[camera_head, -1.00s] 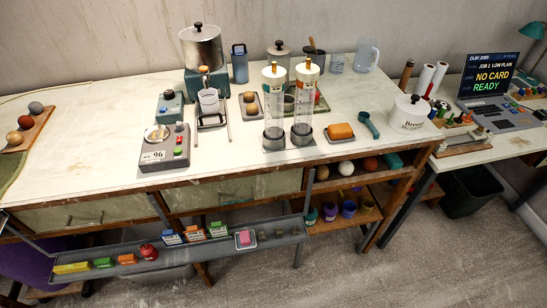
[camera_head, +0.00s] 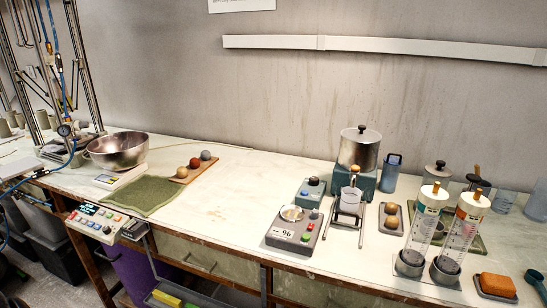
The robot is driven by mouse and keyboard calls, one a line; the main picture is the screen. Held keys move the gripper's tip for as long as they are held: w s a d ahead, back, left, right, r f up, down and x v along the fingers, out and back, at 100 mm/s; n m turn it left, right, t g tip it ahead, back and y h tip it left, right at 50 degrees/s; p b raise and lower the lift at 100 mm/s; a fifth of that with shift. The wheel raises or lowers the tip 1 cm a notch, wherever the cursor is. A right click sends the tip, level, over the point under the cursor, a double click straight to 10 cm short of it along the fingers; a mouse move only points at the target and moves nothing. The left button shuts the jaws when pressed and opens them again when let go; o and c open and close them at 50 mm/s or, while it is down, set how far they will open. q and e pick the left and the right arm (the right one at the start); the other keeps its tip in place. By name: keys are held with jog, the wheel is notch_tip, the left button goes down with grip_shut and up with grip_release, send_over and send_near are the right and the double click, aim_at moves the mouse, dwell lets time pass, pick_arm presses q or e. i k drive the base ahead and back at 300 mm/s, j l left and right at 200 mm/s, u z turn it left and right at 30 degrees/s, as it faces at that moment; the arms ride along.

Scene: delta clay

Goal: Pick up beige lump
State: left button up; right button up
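A wooden board (camera_head: 186,178) lies on the left half of the bench with three round lumps on it. The nearest one is a beige lump (camera_head: 182,172). Behind it are an orange-brown lump (camera_head: 194,163) and a grey lump (camera_head: 205,155). Tan lumps (camera_head: 391,221) also sit on a small dark tray right of the hopper machine. Neither of my grippers is in view.
A green cloth (camera_head: 138,196) lies left of the board, with a steel bowl (camera_head: 118,152) behind it. A scale reading 96 (camera_head: 293,230) and a hopper machine (camera_head: 359,152) stand to the right. The bench between board and scale is clear.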

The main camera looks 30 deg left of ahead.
aim_at(182, 171)
jog(key=u, duration=1.8)
jog(key=i+j+z, duration=0.15)
jog(key=z, duration=0.35)
jog(key=i+j+z, duration=0.1)
jog(key=z, duration=0.35)
jog(key=j+z, duration=0.35)
jog(key=z, duration=0.15)
